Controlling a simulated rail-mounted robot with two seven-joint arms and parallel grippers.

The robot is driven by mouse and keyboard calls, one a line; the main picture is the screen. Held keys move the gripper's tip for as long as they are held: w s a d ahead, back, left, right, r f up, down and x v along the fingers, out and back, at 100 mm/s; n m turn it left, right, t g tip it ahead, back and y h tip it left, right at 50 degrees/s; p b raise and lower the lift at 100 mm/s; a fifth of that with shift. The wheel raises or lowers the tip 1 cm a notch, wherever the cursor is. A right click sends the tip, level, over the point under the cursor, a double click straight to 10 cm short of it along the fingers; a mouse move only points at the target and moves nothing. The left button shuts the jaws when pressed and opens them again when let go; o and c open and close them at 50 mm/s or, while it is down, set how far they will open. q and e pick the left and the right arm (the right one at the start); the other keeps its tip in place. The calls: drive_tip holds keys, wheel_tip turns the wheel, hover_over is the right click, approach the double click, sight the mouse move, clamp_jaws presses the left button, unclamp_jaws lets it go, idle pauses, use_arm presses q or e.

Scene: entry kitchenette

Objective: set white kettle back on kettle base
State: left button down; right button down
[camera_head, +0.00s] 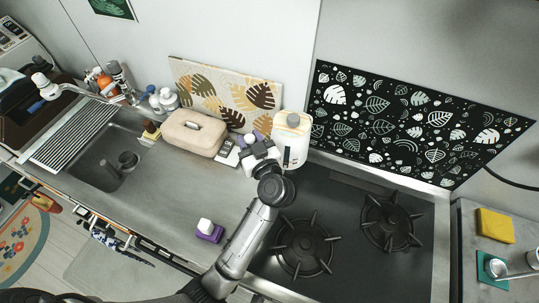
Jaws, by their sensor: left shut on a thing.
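The white kettle (292,148) stands upright in the middle of the head view, near the back wall, at the left rear corner of the black stove. It has a tan top with a grey knob. My left gripper (262,146) is at the kettle's left side and shut on it, at the handle side. The gripper hides the handle and part of the kettle's left side. I cannot make out the kettle base, nor whether the kettle's bottom touches anything. My right gripper is not in view.
A beige lidded box (193,135) and a small white-and-dark device (228,153) are left of the gripper. A purple block with a white top (209,231) lies near the counter's front. The stove's burners (304,245) are at right. The sink (108,158) is at left.

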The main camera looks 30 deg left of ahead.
use_arm(q)
drive_tip(key=shift+w+d+r, duration=0.15)
drive_tip(key=shift+w+d, duration=0.1)
drive_tip(key=shift+w+a+t+h, duration=0.15)
drive_tip(key=shift+a+t+h, duration=0.15)
drive_tip(key=shift+a+t, duration=0.15)
drive_tip(key=w+a+f, duration=0.1)
drive_tip(key=a+f, duration=0.9)
drive_tip(key=shift+a+f+m, duration=0.3)
drive_tip(key=shift+a+f, duration=0.05)
drive_tip(key=shift+w+f, duration=0.1)
drive_tip(key=c, duration=0.7)
unclamp_jaws()
drive_tip(key=shift+f, duration=0.15)
drive_tip(key=shift+c, duration=0.2)
